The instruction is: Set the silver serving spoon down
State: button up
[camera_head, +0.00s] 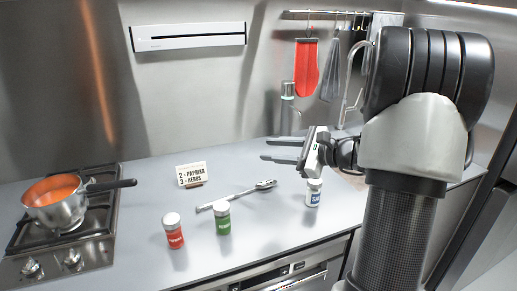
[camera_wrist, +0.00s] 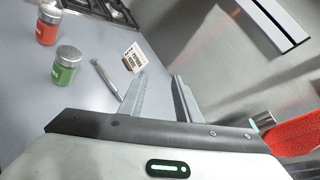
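The silver serving spoon (camera_head: 241,194) lies on the grey counter, its bowl end to the right and its handle end just behind the green-labelled jar. It also shows in the wrist view (camera_wrist: 104,77), partly cut off by my finger. My gripper (camera_head: 265,149) is in the air above the counter, behind and above the spoon's bowl, not touching it. Its two fingers point left and stand apart with nothing between them, as the wrist view also shows (camera_wrist: 160,77).
A red jar (camera_head: 174,232), a green jar (camera_head: 222,218) and a white jar with a blue label (camera_head: 313,193) stand near the front. A small sign (camera_head: 192,174) stands behind the spoon. A pot (camera_head: 57,203) of orange-red food sits on the stove at left. Utensils hang from a rail (camera_head: 320,15).

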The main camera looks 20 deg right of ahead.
jog(key=shift+v, duration=2.2)
